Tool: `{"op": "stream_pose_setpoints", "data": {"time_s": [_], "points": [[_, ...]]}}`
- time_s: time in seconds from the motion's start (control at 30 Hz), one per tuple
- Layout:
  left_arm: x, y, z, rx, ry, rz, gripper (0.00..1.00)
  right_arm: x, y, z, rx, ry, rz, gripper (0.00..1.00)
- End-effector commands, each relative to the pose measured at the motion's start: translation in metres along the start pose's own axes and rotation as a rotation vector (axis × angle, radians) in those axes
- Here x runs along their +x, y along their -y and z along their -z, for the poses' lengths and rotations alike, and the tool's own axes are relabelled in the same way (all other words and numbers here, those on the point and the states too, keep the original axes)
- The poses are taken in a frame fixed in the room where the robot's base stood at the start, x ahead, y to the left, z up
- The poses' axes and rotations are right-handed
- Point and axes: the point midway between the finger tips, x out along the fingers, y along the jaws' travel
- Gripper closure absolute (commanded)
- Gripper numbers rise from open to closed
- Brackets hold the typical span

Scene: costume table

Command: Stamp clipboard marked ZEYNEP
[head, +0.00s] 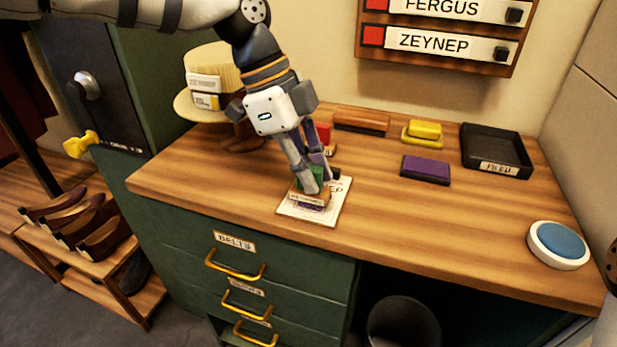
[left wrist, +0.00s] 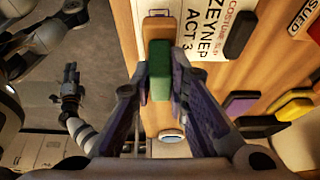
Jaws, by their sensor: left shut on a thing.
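My left gripper (head: 318,183) is shut on a stamp with a green handle (head: 308,178) and a wooden base. In the left wrist view the green handle (left wrist: 159,72) sits between the two fingers. The clipboard's white sheet (head: 328,211) lies near the table's front edge, under the stamp. In the left wrist view the sheet (left wrist: 204,50) reads ZEYNEP ACT 3, with a black clip (left wrist: 240,35) at its side. The stamp hides part of the sheet; I cannot tell whether its base touches it. My right gripper (left wrist: 70,75) is small in the left wrist view, its jaws unclear.
Behind the clipboard stand a red item (head: 322,132) and a wooden block (head: 361,121). A yellow item (head: 424,131), purple pad (head: 425,168) and black tray (head: 495,150) are farther right. A round blue-topped object (head: 558,243) sits front right. A hat (head: 212,75) stands back left.

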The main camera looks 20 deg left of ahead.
Motion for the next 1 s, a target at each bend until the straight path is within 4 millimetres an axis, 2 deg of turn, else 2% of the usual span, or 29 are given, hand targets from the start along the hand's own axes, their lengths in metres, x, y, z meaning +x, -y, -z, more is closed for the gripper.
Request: {"op": "stream_pose_setpoints", "data": {"time_s": [0.03,0.43,1.0], "points": [[-0.011,0.000,0.004,0.003,0.001,0.010,1.00,-0.006,0.000,0.004,0.000,-0.017,0.001,0.60],[-0.045,0.000,0.019,0.002,0.000,0.007,1.00,-0.020,0.001,0.013,0.000,-0.062,0.002,0.60],[-0.047,0.000,0.019,0.000,-0.001,0.002,1.00,-0.020,0.001,0.013,0.000,-0.062,0.002,0.60]]}}
